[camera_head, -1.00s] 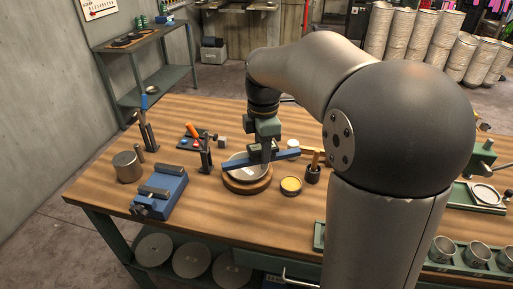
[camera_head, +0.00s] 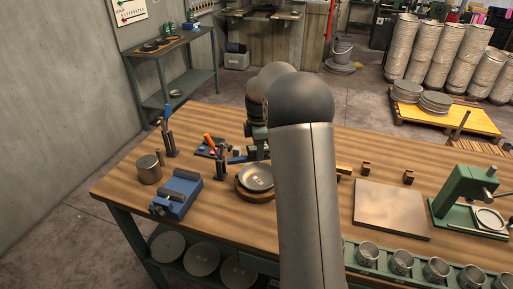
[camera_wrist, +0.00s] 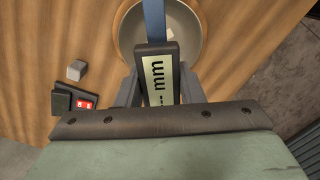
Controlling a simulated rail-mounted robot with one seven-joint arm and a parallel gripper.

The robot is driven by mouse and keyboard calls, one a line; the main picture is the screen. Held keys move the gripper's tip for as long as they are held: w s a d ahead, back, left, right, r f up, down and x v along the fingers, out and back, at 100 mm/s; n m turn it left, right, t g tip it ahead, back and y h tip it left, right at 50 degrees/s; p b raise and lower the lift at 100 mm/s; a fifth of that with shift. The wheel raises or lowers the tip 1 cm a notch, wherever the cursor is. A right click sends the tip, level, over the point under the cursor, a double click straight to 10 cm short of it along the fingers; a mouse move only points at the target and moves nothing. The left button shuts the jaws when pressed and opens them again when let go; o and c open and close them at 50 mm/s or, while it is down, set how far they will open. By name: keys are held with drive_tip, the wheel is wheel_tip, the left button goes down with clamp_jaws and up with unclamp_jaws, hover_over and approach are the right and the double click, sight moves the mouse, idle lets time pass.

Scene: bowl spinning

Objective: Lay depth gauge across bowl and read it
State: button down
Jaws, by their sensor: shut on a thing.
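The shallow grey metal bowl (camera_head: 257,177) sits on a round wooden base (camera_head: 250,194) on the bench. It also shows at the top of the wrist view (camera_wrist: 190,45). My gripper (camera_wrist: 158,92) is shut on the depth gauge, with a finger on each side of its display housing (camera_wrist: 160,75). The display shows "mm" and dash-like marks, with no clear digits. The gauge's blue beam (camera_wrist: 155,20) extends over the bowl; in the head view its left end (camera_head: 237,160) shows by the bowl's back edge. My arm hides the rest. I cannot tell whether gauge and bowl touch.
A blue vise (camera_head: 178,193), a metal cylinder (camera_head: 149,169) and an upright stand (camera_head: 170,142) are to the left. A flat plate (camera_head: 391,208) and green press (camera_head: 468,198) are to the right.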

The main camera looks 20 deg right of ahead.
drive_tip(key=shift+f+b, duration=1.95)
drive_tip(key=shift+f, duration=1.45)
drive_tip(key=shift+f, duration=0.25)
drive_tip(key=c, duration=0.9)
unclamp_jaws()
wheel_tip(320, 180, up, 18)
drive_tip(key=shift+f+b, duration=0.25)
drive_tip(key=shift+b, duration=0.3)
drive_tip(key=shift+a, duration=0.15)
